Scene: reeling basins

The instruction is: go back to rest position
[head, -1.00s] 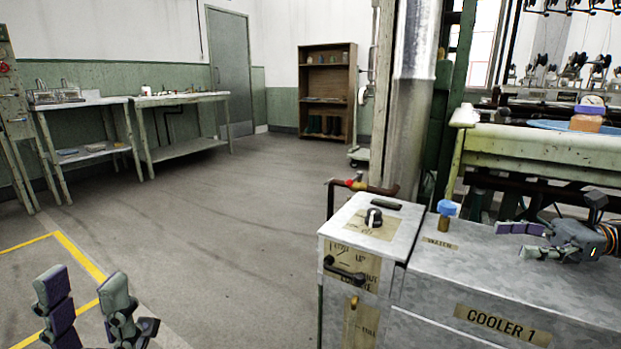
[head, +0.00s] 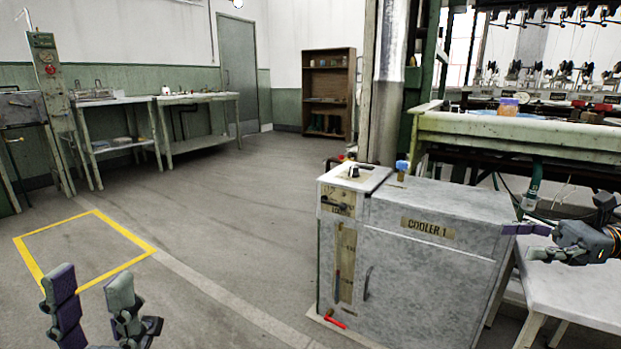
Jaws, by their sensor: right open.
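My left gripper (head: 95,308) is at the bottom left, over the grey floor. Its two fingers point up and stand apart with nothing between them. My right gripper (head: 540,241) is at the right edge, in front of the right side of the grey cooler cabinet labelled COOLER 1 (head: 425,262). Its fingers are apart and it holds nothing that I can see.
A small blue-topped item (head: 402,168) stands on the cooler's top. A white table (head: 575,290) stands right of the cooler, below my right gripper. A long basin bench (head: 520,130) is behind it. The floor on the left, with a yellow marked square (head: 125,243), is clear.

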